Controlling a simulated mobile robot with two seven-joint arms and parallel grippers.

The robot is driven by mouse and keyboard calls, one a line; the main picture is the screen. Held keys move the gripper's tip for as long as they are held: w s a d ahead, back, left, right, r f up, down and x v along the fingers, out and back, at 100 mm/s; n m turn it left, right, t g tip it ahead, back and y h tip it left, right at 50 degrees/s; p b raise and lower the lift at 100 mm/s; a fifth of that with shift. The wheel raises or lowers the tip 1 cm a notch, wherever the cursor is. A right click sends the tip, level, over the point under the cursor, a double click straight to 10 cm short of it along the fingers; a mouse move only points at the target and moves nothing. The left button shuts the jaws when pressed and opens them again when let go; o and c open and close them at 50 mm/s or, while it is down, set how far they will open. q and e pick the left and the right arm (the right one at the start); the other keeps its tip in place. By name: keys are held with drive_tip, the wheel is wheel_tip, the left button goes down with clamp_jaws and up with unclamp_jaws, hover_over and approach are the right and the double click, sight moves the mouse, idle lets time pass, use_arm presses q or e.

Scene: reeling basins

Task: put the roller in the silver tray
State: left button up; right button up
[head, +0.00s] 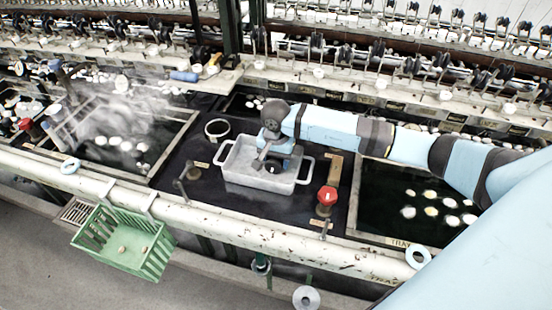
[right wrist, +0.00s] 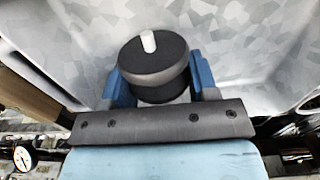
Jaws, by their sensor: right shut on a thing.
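The roller (right wrist: 153,68) is a dark grey, thick disc with a white pin on its end. In the right wrist view it sits between the two blue fingers of my right gripper (right wrist: 158,82), which are shut on it. The silver tray (head: 232,173) stands on the dark bench between two basins, with a handle at each end. In the head view my right gripper (head: 272,167) is down inside the tray's outline and hides most of the roller. The tray's galvanised surface (right wrist: 235,45) fills the background of the right wrist view. My left gripper is not in view.
A red knob (head: 326,196) stands right of the tray, and a pale round cup (head: 217,129) stands behind its left end. Basins with white cocoons lie on both sides. A green basket (head: 122,243) hangs on the front rail.

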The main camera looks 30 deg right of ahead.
drive_tip(key=shift+f, duration=0.2)
drive_tip(key=o, duration=0.9)
drive_tip(key=shift+r, duration=0.1)
drive_tip(key=shift+r, duration=0.65)
wheel_tip(320, 180, up, 11)
drive_tip(key=shift+b, duration=0.4)
